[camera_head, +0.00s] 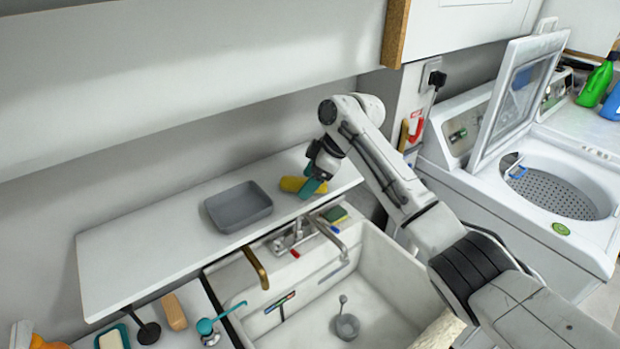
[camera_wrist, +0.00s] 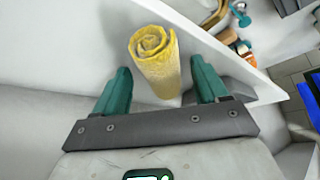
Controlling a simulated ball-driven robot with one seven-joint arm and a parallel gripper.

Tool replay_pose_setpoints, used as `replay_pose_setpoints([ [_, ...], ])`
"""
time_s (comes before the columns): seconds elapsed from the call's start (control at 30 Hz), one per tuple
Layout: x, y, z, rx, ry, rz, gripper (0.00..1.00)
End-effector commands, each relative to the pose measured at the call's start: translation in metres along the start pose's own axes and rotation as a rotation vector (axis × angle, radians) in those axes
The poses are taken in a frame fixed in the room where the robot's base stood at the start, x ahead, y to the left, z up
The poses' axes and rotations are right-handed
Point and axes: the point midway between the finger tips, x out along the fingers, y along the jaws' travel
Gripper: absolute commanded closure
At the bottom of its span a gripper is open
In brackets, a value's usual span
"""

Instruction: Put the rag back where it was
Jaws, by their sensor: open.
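The rag (camera_head: 291,184) is a yellow rolled cloth lying on the white shelf, to the right of a grey tray. It also shows in the wrist view (camera_wrist: 158,66), with its spiral end up in the picture. My gripper (camera_head: 311,187) is at the rag's right end in the head view. In the wrist view its two green fingers (camera_wrist: 160,67) are spread on either side of the rag, with a visible gap to each. I cannot tell the exact height of the fingers over the shelf.
The grey tray (camera_head: 239,206) sits on the shelf (camera_head: 150,248), whose left part is bare. A sink (camera_head: 375,290) with a tap lies below the shelf's front edge. A sponge (camera_head: 335,214) is near the tap. A washing machine (camera_head: 560,190) with its lid raised stands at right.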

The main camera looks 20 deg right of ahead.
Motion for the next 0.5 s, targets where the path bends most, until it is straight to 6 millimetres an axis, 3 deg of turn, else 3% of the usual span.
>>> replay_pose_setpoints([
  [0.27,-0.007,0.001,-0.001,0.000,0.002,0.002,0.27],
  [0.5,-0.048,0.001,0.000,-0.002,0.003,0.004,0.27],
])
